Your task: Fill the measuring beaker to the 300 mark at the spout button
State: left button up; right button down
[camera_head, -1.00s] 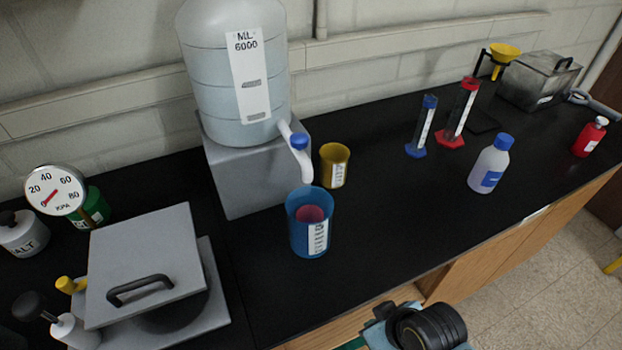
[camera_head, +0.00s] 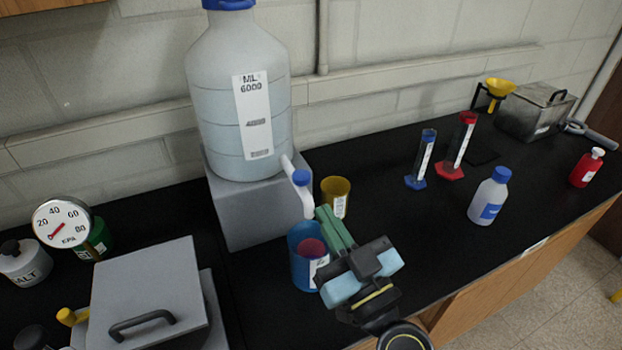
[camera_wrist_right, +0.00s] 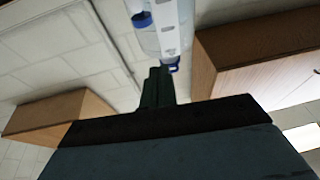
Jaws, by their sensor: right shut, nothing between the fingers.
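The blue measuring beaker (camera_head: 305,272) stands on the black bench under the spout, with a pinkish-red thing inside and a white scale label at its front. The large water jug (camera_head: 222,110) sits on a grey block. Its white spout (camera_head: 306,203) with the blue button (camera_head: 300,178) points down over the beaker. My right gripper (camera_head: 326,213) is shut and empty, with its green fingers pointing up just right of the spout and in front of part of the beaker. In the right wrist view the shut fingers (camera_wrist_right: 159,72) point toward the jug (camera_wrist_right: 170,25). My left gripper is out of view.
A yellow cup (camera_head: 336,194) stands right behind my right fingers. Blue (camera_head: 422,160) and red (camera_head: 458,146) cylinders and a white bottle (camera_head: 490,197) stand farther right. A grey lidded device (camera_head: 150,290) is at front left. The bench between cup and bottle is clear.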

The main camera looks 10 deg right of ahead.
jog(key=shift+w+d+r+m+t+h, duration=0.2)
jog(key=shift+d+r+m+t+h, duration=0.2)
jog(key=shift+d+m+h, duration=0.3)
jog(key=shift+a, duration=0.1)
notch_tip(320, 180, up, 4)
jog(key=p, duration=0.4)
send_over(301, 177)
jog(key=s+d, duration=0.1)
jog(key=s, duration=0.1)
jog(key=shift+s+d+f, duration=0.1)
notch_tip(301, 177, down, 3)
jog(key=b, duration=0.2)
jog(key=shift+b, duration=0.35)
jog(key=shift+f+b, duration=0.7)
jog(key=shift+f, duration=0.05)
